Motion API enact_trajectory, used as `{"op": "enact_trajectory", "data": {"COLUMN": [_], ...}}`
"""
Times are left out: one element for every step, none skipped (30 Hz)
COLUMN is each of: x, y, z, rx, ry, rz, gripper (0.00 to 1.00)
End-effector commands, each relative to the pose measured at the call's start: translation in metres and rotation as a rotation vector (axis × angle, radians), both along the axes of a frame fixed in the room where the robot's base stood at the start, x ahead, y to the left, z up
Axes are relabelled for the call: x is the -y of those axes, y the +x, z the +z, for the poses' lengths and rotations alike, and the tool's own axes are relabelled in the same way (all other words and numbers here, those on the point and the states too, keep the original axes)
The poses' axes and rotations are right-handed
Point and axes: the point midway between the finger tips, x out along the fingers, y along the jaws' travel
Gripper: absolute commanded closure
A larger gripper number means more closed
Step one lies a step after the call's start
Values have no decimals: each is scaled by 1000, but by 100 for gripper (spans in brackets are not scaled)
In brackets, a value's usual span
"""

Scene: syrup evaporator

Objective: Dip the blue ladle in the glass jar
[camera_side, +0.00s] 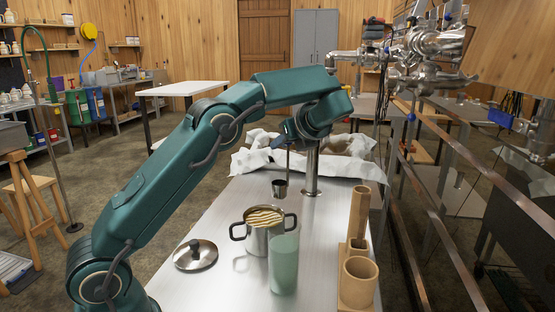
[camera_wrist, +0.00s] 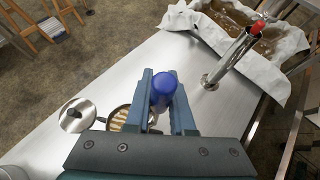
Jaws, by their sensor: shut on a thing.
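My gripper (camera_side: 288,132) is shut on the blue handle of the ladle. In the wrist view the blue handle end (camera_wrist: 163,88) stands between the two fingers of my gripper (camera_wrist: 166,106). In the side view the ladle hangs upright, its thin dark stem running down to a small metal cup (camera_side: 280,188) above the table, behind the pot. The glass jar (camera_side: 284,264), greenish and tall, stands at the front of the table, in front of and right of the pot. The ladle cup is apart from the jar and higher. I cannot make out the jar surely in the wrist view.
A steel pot (camera_side: 256,240) with pale strips across its top stands beside the jar. Its lid (camera_side: 195,255) lies to the left. Wooden cups (camera_side: 358,284) stand right. A steel post (camera_side: 311,168) rises behind the ladle, near a cloth-lined tray (camera_wrist: 292,38).

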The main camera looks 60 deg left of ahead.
Motion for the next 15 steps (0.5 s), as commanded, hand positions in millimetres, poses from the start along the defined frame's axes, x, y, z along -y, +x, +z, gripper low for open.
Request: {"op": "enact_trajectory", "data": {"x": [3, 6, 9, 13, 16, 22, 27, 31, 38, 44, 50, 59, 64, 71, 79], "y": [2, 4, 7, 8, 10, 11, 12, 12, 11, 11, 10, 8, 6, 4, 0], "z": [0, 0, 0, 1, 2, 4, 6, 8, 11, 14, 16, 19, 22, 25, 28], "rx": [-2, 0, 1, 1, 2, 3, 3, 4, 5, 6, 6, 6, 6, 7, 8], "ry": [-1, 0, 0, 0, 0, 0, 0, 0, 0, 0, 0, 0, 0, 0, 1], "rz": [-50, -83, -129, -164, -201, -253, -293, -333, -386, -429, -472, -526, -566, -605, -655], "gripper": [100, 100, 100, 100, 100, 100, 100, 100, 100, 100, 100, 100, 100, 100, 100]}}
